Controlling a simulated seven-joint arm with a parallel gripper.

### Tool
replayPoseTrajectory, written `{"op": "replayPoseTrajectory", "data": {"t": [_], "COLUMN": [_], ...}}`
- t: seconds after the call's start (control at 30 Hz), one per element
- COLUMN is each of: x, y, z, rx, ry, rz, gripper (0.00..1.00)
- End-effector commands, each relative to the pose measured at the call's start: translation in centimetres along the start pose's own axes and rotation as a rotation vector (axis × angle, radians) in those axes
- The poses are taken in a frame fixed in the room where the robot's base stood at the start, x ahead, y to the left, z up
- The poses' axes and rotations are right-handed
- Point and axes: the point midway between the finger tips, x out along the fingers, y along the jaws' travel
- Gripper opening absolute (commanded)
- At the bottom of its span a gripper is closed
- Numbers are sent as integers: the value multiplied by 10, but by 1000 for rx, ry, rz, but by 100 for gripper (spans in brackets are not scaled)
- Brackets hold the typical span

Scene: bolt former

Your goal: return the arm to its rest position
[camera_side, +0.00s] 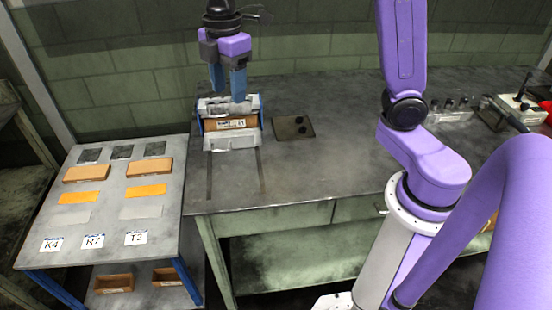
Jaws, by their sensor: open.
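My gripper (229,84) points straight down at the top, left of the picture's middle, with two blue fingers under a purple body. The fingers are apart and nothing shows between them. It is above, or just behind, a small fixture (231,142) with grey metal plates and blue sides on the workbench. A brown wooden block (222,125) with a white label sits in the fixture. From this angle I cannot tell the exact gap between the fingertips and the fixture.
A side table (113,210) at left holds orange and brown blocks (147,191), grey plates and cards marked K4, R7 and T2. A dark plate (293,128) lies right of the fixture on the workbench (330,165). A control box (520,108) stands at far right. The bench middle is clear.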

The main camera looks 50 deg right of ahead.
Motion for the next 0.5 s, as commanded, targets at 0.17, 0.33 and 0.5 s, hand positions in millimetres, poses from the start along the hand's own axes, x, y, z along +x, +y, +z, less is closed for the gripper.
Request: {"op": "replayPoseTrajectory", "data": {"t": [0.17, 0.33, 0.5], "x": [12, 29, 48], "y": [-72, -136, -192], "z": [6, 25, 54], "rx": [86, 174, 258], "ry": [4, 10, 14], "rz": [0, 0, -3], "gripper": [54, 54, 54]}}
